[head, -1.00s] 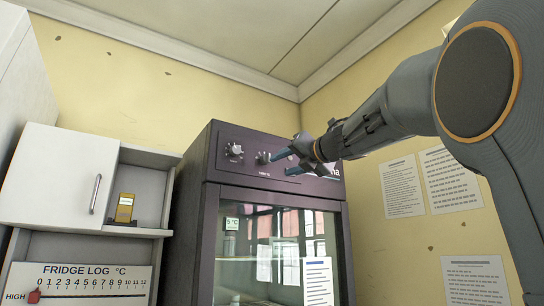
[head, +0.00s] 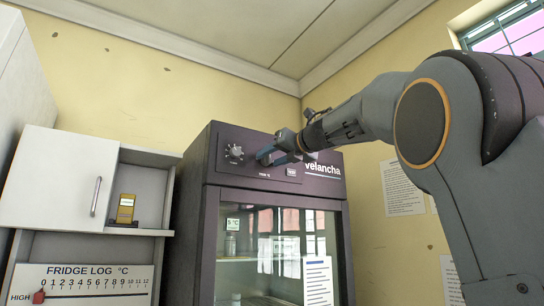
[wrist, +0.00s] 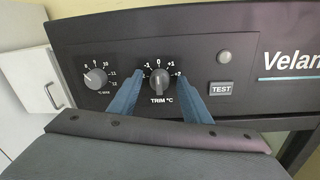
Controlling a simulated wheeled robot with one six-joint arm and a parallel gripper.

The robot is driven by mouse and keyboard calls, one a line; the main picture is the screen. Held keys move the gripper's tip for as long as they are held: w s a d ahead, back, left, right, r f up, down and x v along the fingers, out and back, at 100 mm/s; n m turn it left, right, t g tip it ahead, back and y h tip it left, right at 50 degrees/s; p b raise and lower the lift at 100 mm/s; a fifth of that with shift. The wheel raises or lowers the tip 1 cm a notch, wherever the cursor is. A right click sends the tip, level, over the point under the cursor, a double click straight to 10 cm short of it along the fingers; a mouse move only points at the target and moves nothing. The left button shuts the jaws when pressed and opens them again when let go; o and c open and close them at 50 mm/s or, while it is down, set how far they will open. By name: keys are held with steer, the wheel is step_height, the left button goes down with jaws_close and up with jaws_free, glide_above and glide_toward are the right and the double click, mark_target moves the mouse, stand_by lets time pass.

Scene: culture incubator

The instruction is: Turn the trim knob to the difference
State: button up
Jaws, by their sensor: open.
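The trim knob (wrist: 159,79) is a dark round knob marked TRIM °C on the incubator's top panel. In the wrist view its pointer seems to be up, near 0; the scale shows -1, 0, +1 and +2. My gripper (wrist: 158,86) is open, with one blue finger on each side of the knob; I cannot tell whether they touch it. In the head view my gripper (head: 268,157) is at the panel and hides the trim knob. A fridge log scale (head: 90,284), 0 to 12, is at lower left with a red marker (head: 38,297) labelled HIGH near its low end.
Left of the trim knob is another knob (wrist: 95,78), marked °C MAX, with numbers up to 12. To the right are a TEST button (wrist: 221,88) and a round grey button (wrist: 224,57). A white cabinet (head: 60,180) stands left.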

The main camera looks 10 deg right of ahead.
steer(key=c, duration=1)
steer(key=shift+c, duration=0.2)
steer(key=shift+m+p, duration=0.3)
steer(key=shift+f+m+p, duration=0.1)
steer(key=shift+m+p, duration=3.05)
steer(key=shift+m, duration=0.45)
steer(key=o, duration=1)
